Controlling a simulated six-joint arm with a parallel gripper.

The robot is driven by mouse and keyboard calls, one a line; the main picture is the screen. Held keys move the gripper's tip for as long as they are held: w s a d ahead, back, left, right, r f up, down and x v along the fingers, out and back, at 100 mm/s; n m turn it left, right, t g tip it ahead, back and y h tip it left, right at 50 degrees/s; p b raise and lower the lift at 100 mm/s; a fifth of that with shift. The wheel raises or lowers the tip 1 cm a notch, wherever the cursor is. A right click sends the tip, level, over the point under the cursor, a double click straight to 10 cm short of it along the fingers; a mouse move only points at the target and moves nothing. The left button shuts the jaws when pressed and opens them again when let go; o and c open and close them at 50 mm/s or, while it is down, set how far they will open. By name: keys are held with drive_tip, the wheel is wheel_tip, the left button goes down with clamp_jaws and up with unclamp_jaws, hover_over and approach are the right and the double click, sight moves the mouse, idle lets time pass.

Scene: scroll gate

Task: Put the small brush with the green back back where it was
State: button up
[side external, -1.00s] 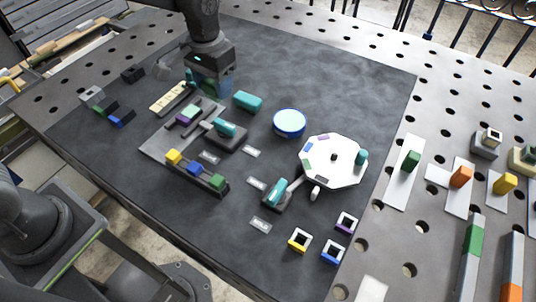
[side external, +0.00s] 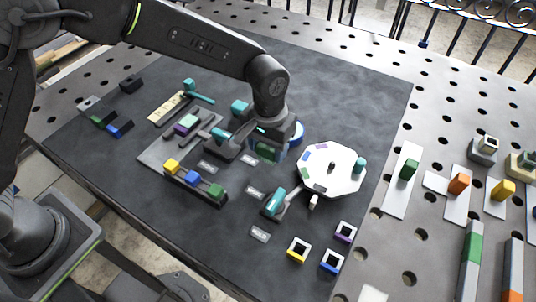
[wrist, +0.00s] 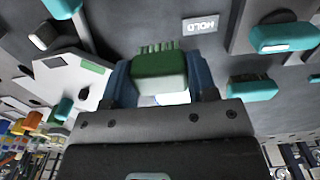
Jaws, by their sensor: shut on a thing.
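The small brush with the green back (wrist: 160,72) is between the jaws of my gripper (wrist: 160,85) in the wrist view, its short bristles showing at the far edge. My gripper is shut on it. In the side external view my gripper (side external: 267,152) hangs over the middle of the dark mat, left of the white octagonal turntable, and the green brush shows low between its fingers. I cannot tell how high it is above the mat.
The white turntable (side external: 345,170) stands right of my gripper. A teal-topped block (side external: 275,201) and a rack of coloured blocks (side external: 195,183) stand in front. A HOLD plate (wrist: 200,24) lies on the mat.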

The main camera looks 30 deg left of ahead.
sight(268, 156)
drive_tip(key=shift+f, duration=1.65)
drive_tip(key=shift+f, duration=0.15)
drive_tip(key=o, duration=0.8)
